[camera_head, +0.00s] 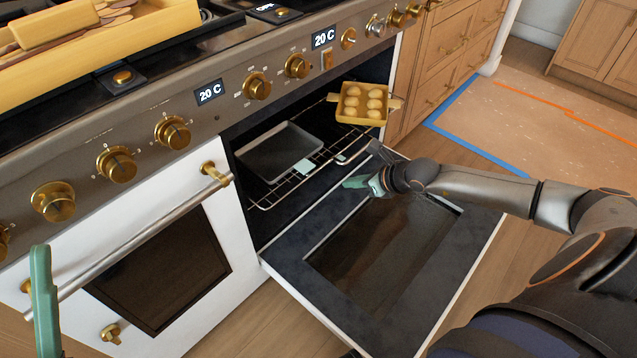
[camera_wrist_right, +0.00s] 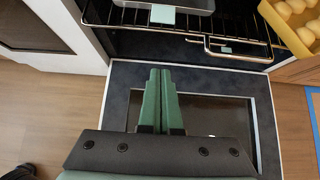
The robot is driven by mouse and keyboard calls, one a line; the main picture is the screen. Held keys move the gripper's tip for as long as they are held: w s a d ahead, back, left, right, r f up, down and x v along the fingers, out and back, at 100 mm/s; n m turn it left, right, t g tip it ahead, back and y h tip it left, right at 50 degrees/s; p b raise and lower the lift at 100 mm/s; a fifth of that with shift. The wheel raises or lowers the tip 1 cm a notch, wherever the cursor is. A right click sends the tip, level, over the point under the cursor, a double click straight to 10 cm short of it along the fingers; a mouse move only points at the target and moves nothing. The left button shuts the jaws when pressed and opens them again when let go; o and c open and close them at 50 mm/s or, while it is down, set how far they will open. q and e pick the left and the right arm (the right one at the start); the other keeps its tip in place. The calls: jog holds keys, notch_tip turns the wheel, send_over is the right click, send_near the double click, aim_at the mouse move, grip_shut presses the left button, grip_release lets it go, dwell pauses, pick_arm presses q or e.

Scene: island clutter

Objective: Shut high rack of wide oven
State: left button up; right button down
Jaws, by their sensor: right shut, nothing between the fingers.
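The wide oven's door (camera_head: 290,262) is folded down open below its cavity. A wire rack (camera_head: 292,186) shows in the cavity, with a pale green tag on it and a grey baking tray (camera_head: 278,152) on top. The rack's front wires (camera_wrist_right: 130,27) also show in the right wrist view. A second tagged bar (camera_wrist_right: 240,57) lies nearer; I cannot tell whether it is another rack. My right gripper (camera_head: 349,182) is shut and empty above the open door, just in front of the rack, apart from it. Of my left gripper (camera_head: 41,252), only one green finger shows, at the left edge.
A yellow tray of round buns (camera_head: 361,104) is at the cavity's right side. A closed white oven door (camera_head: 165,258) with a long bar handle stands to the left. Brass knobs (camera_head: 172,132) line the panel above. Wooden drawers (camera_head: 455,50) stand to the right.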

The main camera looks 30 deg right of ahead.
pick_arm(q)
notch_tip(320, 180, down, 7)
jog(key=n+b, duration=0.1)
jog(key=b, duration=0.5)
jog(key=shift+w+d, duration=0.2)
jog(key=shift+d, duration=0.05)
pick_arm(e)
jog(key=w+r+x, duration=0.1)
jog(key=r+x, duration=0.1)
jog(key=x, duration=1)
jog(key=shift+w+a+f, duration=0.15)
jog(key=shift+w+a, duration=0.3)
jog(key=shift+w, duration=0.15)
pick_arm(q)
jog(key=shift+b, duration=0.3)
